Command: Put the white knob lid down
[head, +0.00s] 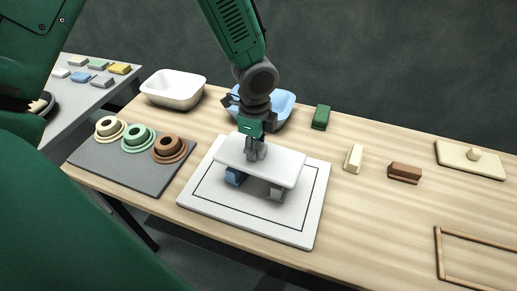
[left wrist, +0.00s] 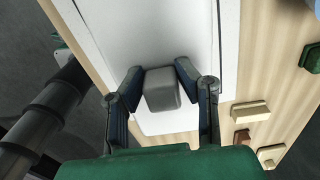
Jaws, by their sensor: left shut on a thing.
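The white knob lid (head: 285,168) is a flat slab, roughly level over the white board (head: 310,220) with a black outline. A blue block (head: 235,176) and a grey block (head: 276,193) stand on the board beneath it. I cannot tell whether the lid touches their tops. My left gripper (head: 256,152) comes from above and is shut on the lid's knob, which its fingers mostly hide. In the left wrist view, the fingers (left wrist: 161,82) lie on either side of the grey-looking knob (left wrist: 162,90). My right gripper is not in view.
A white basin (head: 173,88) and a blue basin (head: 282,108) stand behind. A grey slab (head: 125,170) with three ringed pieces is left. Right are green (head: 321,117), cream (head: 354,158) and brown (head: 404,172) blocks, a cream knob lid (head: 455,160) and a wooden frame (head: 440,250).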

